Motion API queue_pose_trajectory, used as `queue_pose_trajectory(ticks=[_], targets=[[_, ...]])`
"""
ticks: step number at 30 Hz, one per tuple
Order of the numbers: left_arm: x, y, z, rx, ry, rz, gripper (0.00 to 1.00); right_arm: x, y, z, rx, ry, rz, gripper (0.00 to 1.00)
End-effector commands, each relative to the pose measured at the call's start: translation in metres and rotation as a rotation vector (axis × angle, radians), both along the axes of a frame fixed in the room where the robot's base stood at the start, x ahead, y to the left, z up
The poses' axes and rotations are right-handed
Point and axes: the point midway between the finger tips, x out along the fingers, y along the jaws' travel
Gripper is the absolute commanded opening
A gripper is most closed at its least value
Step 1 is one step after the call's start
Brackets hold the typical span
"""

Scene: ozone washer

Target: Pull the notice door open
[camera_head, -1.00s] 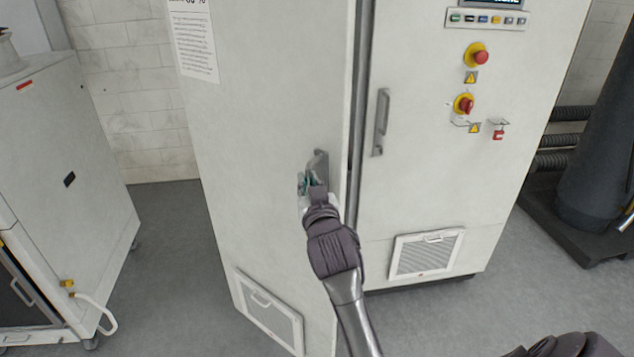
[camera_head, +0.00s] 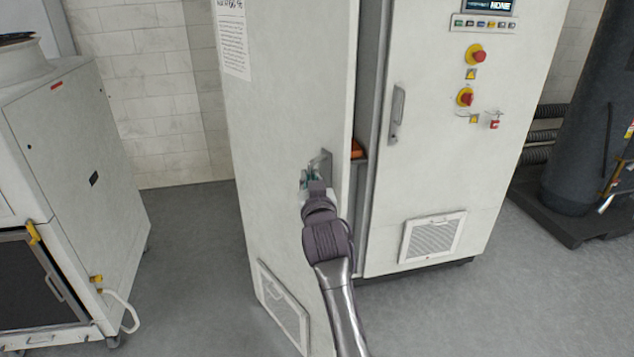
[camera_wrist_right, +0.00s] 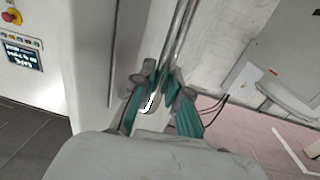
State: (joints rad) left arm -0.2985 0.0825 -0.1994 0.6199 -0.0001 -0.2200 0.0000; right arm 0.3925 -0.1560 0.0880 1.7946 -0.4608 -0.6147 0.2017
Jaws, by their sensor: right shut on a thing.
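The notice door (camera_head: 285,110) is the left door of the white cabinet, with a printed notice (camera_head: 233,38) near its top. It stands partly open, swung out toward me, with a gap along its right edge. My right gripper (camera_head: 314,178) is shut on the door's grey handle (camera_head: 325,160). In the right wrist view the teal-padded fingers (camera_wrist_right: 160,98) close around the handle, which hides part of the grip. My left gripper is not in view.
The cabinet's right door (camera_head: 440,160) is closed, with its own handle (camera_head: 397,113) and red knobs. An orange item (camera_head: 357,149) shows inside the gap. A white machine (camera_head: 85,170) stands at left. A dark cylinder (camera_head: 590,130) stands at right. Grey floor lies clear between.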

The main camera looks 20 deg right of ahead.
Motion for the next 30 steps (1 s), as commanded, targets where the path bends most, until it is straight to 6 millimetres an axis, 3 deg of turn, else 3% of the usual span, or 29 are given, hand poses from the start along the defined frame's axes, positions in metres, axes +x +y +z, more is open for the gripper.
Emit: queue_pose_trajectory(ticks=[11,12,16,25,30], targets=[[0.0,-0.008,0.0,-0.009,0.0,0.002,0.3,0.001,0.002,0.006,-0.002,-0.015,0.003,0.0],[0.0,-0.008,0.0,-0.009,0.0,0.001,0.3,0.001,0.002,0.006,-0.002,-0.014,0.003,0.21],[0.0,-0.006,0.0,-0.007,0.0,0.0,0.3,0.001,0.002,0.005,-0.001,-0.011,0.002,0.4],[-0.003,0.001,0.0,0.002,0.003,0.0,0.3,0.001,0.001,0.004,0.0,-0.007,0.001,0.4],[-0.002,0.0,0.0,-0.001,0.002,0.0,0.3,0.001,0.001,0.023,0.0,-0.012,0.001,0.4]])
